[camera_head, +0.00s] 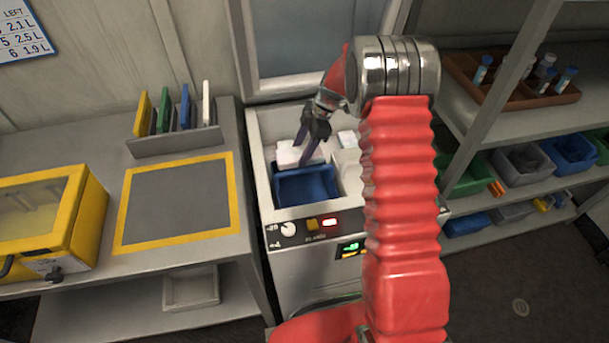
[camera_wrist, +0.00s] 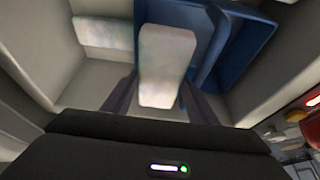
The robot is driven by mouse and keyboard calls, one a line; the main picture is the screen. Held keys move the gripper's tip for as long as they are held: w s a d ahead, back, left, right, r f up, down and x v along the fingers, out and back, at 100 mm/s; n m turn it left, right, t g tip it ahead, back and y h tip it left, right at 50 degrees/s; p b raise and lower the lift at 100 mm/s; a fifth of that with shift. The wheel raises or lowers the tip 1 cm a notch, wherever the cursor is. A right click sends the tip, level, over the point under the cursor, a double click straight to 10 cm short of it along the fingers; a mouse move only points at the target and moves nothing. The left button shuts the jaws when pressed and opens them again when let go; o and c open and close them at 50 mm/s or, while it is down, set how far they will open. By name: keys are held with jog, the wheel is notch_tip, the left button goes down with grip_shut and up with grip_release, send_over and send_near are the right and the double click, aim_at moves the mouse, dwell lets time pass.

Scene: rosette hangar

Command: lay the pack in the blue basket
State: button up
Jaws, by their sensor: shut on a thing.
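My gripper (camera_head: 306,148) reaches down into an open white chest and is shut on a white pack (camera_head: 292,154). In the wrist view the pack (camera_wrist: 167,62) stands between the two dark fingers (camera_wrist: 158,98), in front of part of the blue basket (camera_wrist: 232,42). The blue basket (camera_head: 306,186) sits inside the chest at its front side, just below the gripper in the head view. Whether the pack touches the basket cannot be told. A second pale block lies in the chest, seen in the wrist view (camera_wrist: 105,32).
The chest's pale walls (camera_head: 258,165) stand close around the gripper and basket. Left is a bench with a yellow-bordered mat (camera_head: 180,200), a rack of coloured panels (camera_head: 175,140) and a yellow case (camera_head: 50,220). Shelves with bins (camera_head: 525,163) and a vial tray (camera_head: 515,85) stand right.

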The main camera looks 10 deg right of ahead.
jog(key=shift+f, duration=1.85)
jog(key=shift+f, duration=1.85)
jog(key=shift+f, duration=0.65)
jog(key=o, duration=1)
jog(key=shift+r, duration=0.1)
